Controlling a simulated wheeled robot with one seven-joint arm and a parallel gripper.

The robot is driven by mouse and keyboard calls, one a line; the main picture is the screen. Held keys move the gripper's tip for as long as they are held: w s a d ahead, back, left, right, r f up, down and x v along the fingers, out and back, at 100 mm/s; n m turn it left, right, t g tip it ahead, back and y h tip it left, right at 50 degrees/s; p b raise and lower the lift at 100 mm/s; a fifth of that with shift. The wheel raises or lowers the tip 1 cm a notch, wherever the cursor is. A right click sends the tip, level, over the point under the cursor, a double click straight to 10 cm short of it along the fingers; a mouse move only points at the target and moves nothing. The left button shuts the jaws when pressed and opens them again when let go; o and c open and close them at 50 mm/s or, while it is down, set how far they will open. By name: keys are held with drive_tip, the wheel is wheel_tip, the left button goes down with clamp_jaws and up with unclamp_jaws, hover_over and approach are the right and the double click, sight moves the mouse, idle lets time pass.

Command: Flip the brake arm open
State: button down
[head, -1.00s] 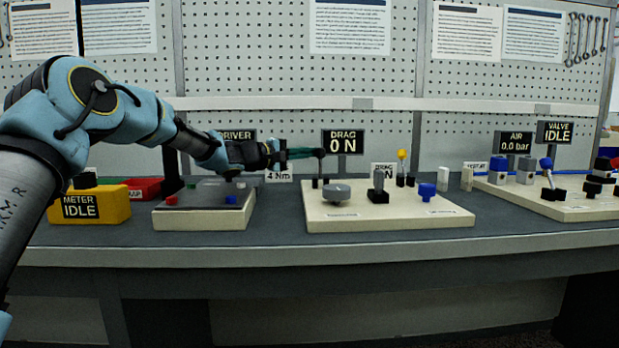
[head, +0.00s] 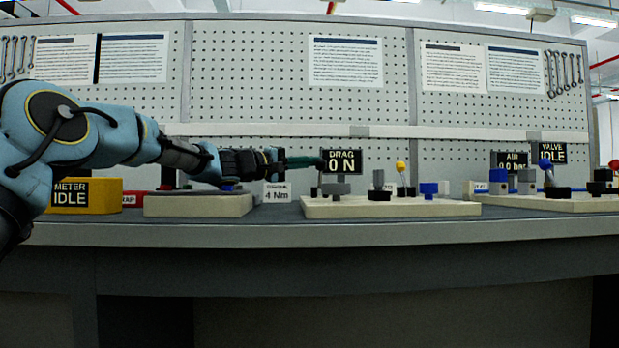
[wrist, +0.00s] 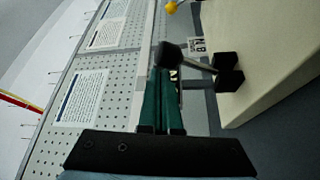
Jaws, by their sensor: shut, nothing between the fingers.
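A lever with a black round knob (head: 321,166), which I take to be the brake arm, stands at the left of the cream board (head: 390,209). In the wrist view its knob (wrist: 169,53) sits at the fingertips, and a thin metal rod (wrist: 199,66) runs right to a black pivot block (wrist: 229,71). My gripper (head: 317,162) has long green fingers, shut together and empty, pointing right at the knob. Its tips (wrist: 163,72) overlap the knob's near edge in the wrist view; I cannot tell whether they touch.
The DRAG display (head: 342,161) reads 0 N behind the board. A grey knob (head: 337,188), a yellow-tipped lever (head: 401,167) and a blue knob (head: 428,189) share the board. A yellow meter box (head: 85,196) stands left. The pegboard (head: 270,80) closes the back.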

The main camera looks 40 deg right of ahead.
drive_tip(key=shift+s+a+f+b, duration=0.1)
drive_tip(key=shift+s+a+b, duration=0.15)
drive_tip(key=shift+b, duration=0.35)
wheel_tip(320, 180, up, 10)
drive_tip(key=p, duration=0.4)
idle(0.7)
